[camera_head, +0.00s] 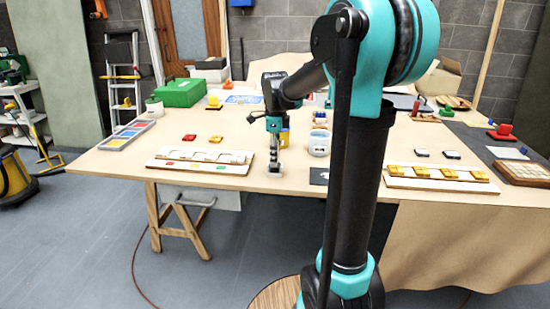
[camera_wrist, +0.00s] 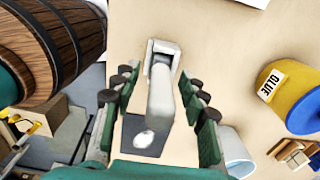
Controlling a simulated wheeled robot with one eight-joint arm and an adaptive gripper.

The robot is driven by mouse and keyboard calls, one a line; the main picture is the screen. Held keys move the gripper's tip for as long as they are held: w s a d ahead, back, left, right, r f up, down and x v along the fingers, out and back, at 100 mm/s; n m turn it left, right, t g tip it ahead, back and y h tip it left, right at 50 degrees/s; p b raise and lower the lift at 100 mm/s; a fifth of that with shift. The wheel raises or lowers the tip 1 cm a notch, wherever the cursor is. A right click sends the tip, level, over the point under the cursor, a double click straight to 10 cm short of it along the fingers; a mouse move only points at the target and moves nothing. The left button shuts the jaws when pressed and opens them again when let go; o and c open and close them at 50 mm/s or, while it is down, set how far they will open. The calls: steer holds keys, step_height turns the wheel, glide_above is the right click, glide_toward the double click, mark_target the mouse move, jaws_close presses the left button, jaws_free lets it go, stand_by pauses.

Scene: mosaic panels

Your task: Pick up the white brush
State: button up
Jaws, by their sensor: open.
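The white brush (camera_wrist: 161,95) shows in the wrist view as a pale rounded bar with a squarish frame at its far end. In the head view a small white piece (camera_head: 275,172), apparently the brush, stands near the table's front edge, directly below my gripper (camera_head: 274,147). My gripper points down. In the wrist view its dark green fingers (camera_wrist: 161,105) are apart, one on each side of the brush, with a visible gap on both sides. The fingers partly hide the brush in the head view.
A dark card (camera_wrist: 145,134) with a white mark lies beside the brush. A yellow and blue glue pot (camera_wrist: 290,98) and a white cup (camera_wrist: 237,152) stand to the right. A white rack (camera_head: 200,160) is left of my gripper. A wooden barrel-like thing (camera_wrist: 62,40) is at the upper left.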

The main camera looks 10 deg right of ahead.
jaws_close()
stand_by(0.5)
